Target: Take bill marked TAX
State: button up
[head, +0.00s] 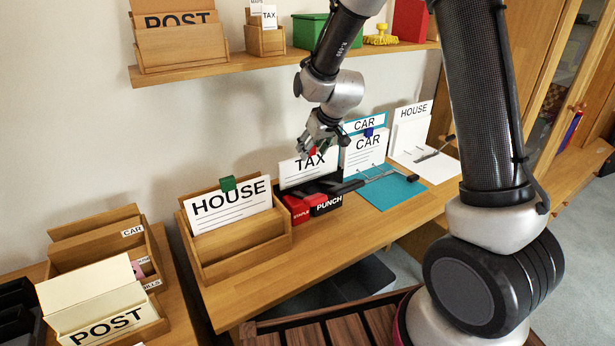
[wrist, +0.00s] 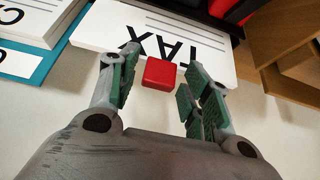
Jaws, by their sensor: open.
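The white bill marked TAX (head: 295,174) stands upright behind the red and black boxes on the wooden desk. A red block (wrist: 160,73) sits at its top edge, and the bill (wrist: 95,32) shows upside down in the wrist view. My gripper (head: 318,145) is above the bill's top edge, pointing down at it. In the wrist view its two green-padded fingers (wrist: 158,78) are open, one on each side of the red block, with gaps on both sides. The bill's lower part is hidden behind the boxes in the head view.
A HOUSE bill with a green block stands in a wooden holder (head: 245,262) to the left. Red STAPLE (head: 298,210) and black PUNCH (head: 327,205) boxes stand in front. CAR bills (head: 365,155) with a blue block are close on the right. A shelf (head: 270,62) runs above.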

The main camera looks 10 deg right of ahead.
jog(key=shift+c, duration=0.4)
grip_shut()
jog(key=shift+r, duration=0.15)
notch_tip(320, 180, up, 11)
dwell(1.6)
dwell(0.4)
